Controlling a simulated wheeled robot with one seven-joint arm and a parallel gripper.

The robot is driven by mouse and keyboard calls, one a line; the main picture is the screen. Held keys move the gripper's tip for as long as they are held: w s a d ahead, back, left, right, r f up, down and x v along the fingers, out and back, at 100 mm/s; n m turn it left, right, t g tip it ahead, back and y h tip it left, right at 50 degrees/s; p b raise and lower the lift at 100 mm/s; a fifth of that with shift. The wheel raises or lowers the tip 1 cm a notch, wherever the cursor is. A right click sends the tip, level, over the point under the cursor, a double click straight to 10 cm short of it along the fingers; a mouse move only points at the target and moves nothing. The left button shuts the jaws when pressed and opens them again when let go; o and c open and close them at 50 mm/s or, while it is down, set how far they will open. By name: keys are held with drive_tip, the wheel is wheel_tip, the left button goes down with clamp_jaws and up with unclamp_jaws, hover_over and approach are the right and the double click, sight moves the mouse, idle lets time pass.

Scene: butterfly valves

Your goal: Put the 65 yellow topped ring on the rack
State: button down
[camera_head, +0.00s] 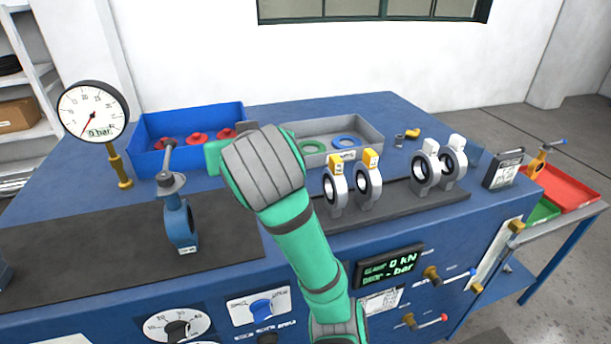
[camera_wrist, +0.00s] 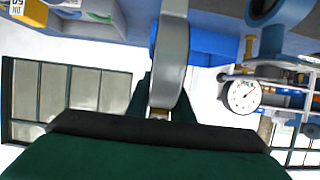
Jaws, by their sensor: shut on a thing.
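My gripper (camera_wrist: 162,112) is shut on a smooth light grey piece (camera_wrist: 171,50), which looks like a ring seen edge-on. Its size mark does not show. In the head view my wrist hides the fingertips and the held piece, above the bench right of the blue valve (camera_head: 181,226). Two grey rings with yellow tops, a left one (camera_head: 327,187) and a right one (camera_head: 361,184), stand upright on the dark rack strip (camera_head: 400,205). Their numbers are unreadable in the head view. A yellow top marked 50 (camera_wrist: 30,11) shows in the wrist view.
Two white-topped rings (camera_head: 424,170) stand at the strip's right. A blue bin (camera_head: 190,120) with red parts and a grey tray (camera_head: 370,130) with green and blue rings lie behind. A pressure gauge (camera_head: 92,111) rises at left. The dark mat (camera_head: 80,245) is mostly bare.

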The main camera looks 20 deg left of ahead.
drive_tip(key=w+d+f, duration=0.7)
drive_tip(key=w+f, duration=0.1)
drive_tip(key=f, duration=0.3)
drive_tip(key=shift+f, duration=0.2)
drive_tip(key=shift+f, duration=0.1)
drive_tip(key=c, duration=1.6)
unclamp_jaws()
drive_tip(key=shift+w, duration=0.1)
drive_tip(key=shift+o, duration=0.2)
drive_tip(key=v, duration=1.2)
